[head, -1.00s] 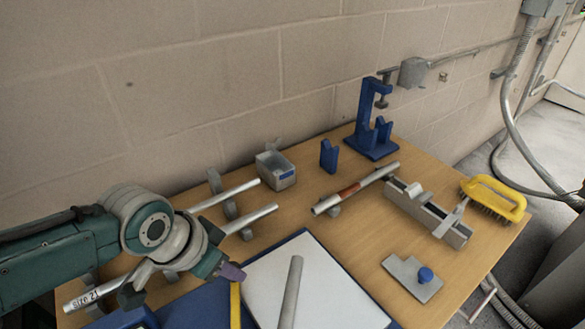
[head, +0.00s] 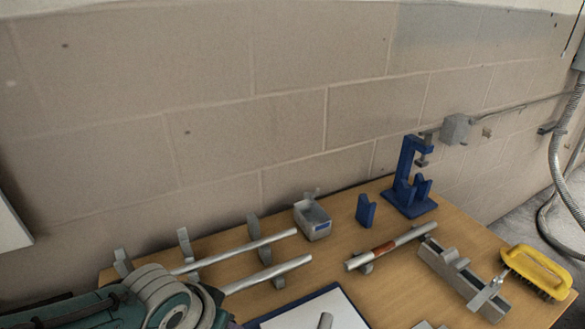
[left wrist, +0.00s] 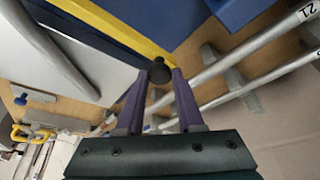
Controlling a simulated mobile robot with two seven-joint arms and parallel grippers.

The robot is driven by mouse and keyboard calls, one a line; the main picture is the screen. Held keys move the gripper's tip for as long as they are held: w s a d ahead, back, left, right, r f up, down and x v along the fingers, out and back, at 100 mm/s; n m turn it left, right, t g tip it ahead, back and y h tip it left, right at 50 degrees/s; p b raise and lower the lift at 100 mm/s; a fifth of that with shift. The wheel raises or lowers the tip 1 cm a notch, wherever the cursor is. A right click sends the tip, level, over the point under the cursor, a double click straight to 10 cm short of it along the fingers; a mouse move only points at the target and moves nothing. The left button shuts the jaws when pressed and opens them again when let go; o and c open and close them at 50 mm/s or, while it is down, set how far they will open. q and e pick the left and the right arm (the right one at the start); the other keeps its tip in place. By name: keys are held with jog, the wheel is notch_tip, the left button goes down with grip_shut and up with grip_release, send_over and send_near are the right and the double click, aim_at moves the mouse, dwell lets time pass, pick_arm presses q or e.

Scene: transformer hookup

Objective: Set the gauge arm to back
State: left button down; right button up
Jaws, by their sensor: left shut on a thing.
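The yellow bar (left wrist: 115,28), which looks like the gauge arm, runs along the edge of the blue board (left wrist: 120,12) in the left wrist view. A dark round knob (left wrist: 159,71) is at its near end. My left gripper (left wrist: 158,78) has its two purple fingers on either side of this knob and is shut on it. In the head view my left arm (head: 165,300) comes in at the bottom left, and the gripper is almost wholly below the picture edge. The bar is out of the head view. My right gripper is in neither view.
Two metal pipes (head: 235,252) (head: 265,275) lie on grey supports left of a grey box (head: 313,222). A banded pipe (head: 390,246), a blue clamp stand (head: 410,190), a grey fixture (head: 460,280) and a yellow brush (head: 537,270) stand to the right. A block wall is behind.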

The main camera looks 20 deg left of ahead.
pick_arm(q)
jog(key=c, duration=0.5)
grip_release()
jog(key=shift+c, duration=0.2)
jog(key=p+v, duration=0.5)
jog(key=v, duration=0.5)
jog(key=shift+d, duration=0.1)
